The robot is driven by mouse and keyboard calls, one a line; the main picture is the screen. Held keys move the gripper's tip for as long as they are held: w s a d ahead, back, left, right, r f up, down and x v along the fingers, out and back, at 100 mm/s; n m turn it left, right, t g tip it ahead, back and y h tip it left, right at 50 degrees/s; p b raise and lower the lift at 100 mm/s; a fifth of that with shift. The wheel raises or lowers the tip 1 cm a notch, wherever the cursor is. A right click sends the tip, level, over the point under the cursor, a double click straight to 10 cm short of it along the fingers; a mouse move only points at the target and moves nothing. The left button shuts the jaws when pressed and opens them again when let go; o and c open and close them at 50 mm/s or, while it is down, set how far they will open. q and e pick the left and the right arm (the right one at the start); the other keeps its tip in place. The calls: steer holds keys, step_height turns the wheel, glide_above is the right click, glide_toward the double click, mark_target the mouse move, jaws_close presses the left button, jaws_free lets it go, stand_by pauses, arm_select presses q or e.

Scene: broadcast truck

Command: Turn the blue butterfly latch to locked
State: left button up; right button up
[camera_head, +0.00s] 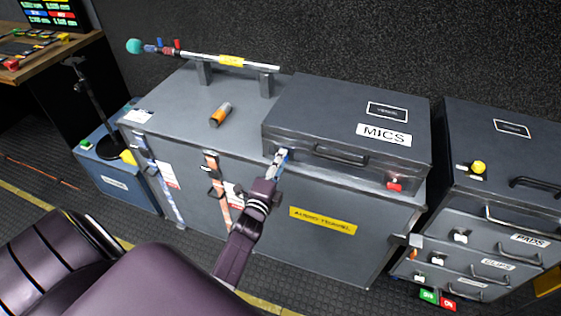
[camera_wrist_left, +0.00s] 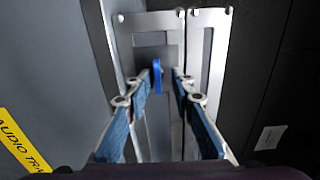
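The blue butterfly latch (camera_wrist_left: 157,76) shows in the wrist view as a thin upright blue wing in front of a silver latch plate (camera_wrist_left: 208,20). In the head view the latch area is at the front left of the MICS case, mostly covered by my gripper. My left gripper (camera_head: 279,160) reaches up to it there. In the wrist view the left gripper (camera_wrist_left: 167,74) has its two blue-padded fingers apart, with the blue wing between them, close to the left fingertip. I cannot tell whether it touches. My right gripper is not in view.
The MICS case (camera_head: 345,110) stands on a grey audio trunk (camera_head: 310,190). A red latch (camera_head: 393,183) is at its front right. An orange cylinder (camera_head: 220,114) and a boom pole (camera_head: 230,61) are on the trunk's left top. A drawer cabinet (camera_head: 510,215) stands at right.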

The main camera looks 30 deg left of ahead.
arm_select(q)
steer(key=shift+f, duration=0.15)
steer(key=v, duration=1.2)
stand_by(0.3)
steer(key=s+d+f+n+g+h, duration=0.1)
steer(key=s+d+f+n+g, duration=0.2)
steer(key=f, duration=0.7)
steer(key=s+d+f+n+g+h, duration=0.1)
steer(key=s+d+f+n+g, duration=0.2)
steer(key=f, duration=0.6)
steer(key=s+d+f+n+g+h, duration=0.1)
steer(key=s+d+f, duration=0.35)
steer(key=f, duration=0.55)
steer(key=s+f+n+g, duration=0.2)
steer(key=s+f, duration=0.3)
steer(key=s, duration=0.4)
steer(key=s+f+n+g, duration=0.2)
steer(key=s+f+g, duration=0.2)
steer(key=s, duration=0.6)
steer(key=s+f+n+g+h, duration=0.1)
steer(key=s+f+n+g, duration=0.1)
steer(key=s+f, duration=0.5)
steer(key=s+g, duration=0.1)
steer(key=s, duration=0.2)
steer(key=shift+s+d+f+g, duration=0.15)
steer(key=shift+s+f+g, duration=0.05)
steer(key=shift+f+g, duration=0.15)
